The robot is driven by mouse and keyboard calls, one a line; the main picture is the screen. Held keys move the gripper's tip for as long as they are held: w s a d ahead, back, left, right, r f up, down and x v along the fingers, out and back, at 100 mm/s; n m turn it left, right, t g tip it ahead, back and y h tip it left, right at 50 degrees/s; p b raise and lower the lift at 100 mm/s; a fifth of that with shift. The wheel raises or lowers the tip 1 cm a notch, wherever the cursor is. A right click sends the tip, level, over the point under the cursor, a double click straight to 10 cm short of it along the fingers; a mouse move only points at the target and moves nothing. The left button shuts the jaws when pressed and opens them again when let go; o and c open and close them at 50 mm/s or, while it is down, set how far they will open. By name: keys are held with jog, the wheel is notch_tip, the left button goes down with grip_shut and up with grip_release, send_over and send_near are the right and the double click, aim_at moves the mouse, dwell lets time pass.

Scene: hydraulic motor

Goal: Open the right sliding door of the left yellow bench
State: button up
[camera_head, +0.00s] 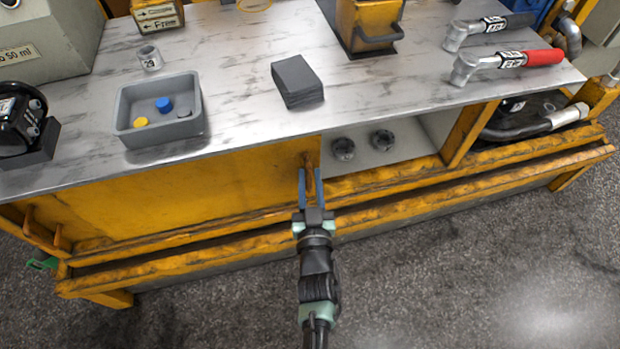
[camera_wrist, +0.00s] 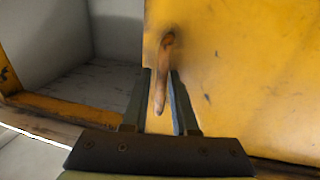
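The yellow bench (camera_head: 75,170) has a yellow sliding door panel (camera_head: 190,195) across the left and middle of its front. The panel's worn, rust-coloured handle (camera_head: 307,160) is near its right edge, and the handle (camera_wrist: 164,72) also shows in the wrist view. To the right of this edge the compartment (camera_head: 408,133) stands open. My gripper (camera_head: 310,174) is at the handle, with its two blue-grey fingers apart on either side of it. In the wrist view the handle lies between the fingers; firm contact cannot be told.
Two grey cylindrical parts (camera_head: 363,143) sit inside the open compartment. On the bench top are a grey tray (camera_head: 160,135), a dark block (camera_head: 297,80) and a red-handled tool (camera_head: 505,62). A yellow rail (camera_head: 400,200) runs along the bench front below the door.

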jog(key=s+d+p, duration=0.1)
jog(key=s+p, duration=0.3)
jog(key=s, duration=0.9)
jog(key=shift+d, duration=0.3)
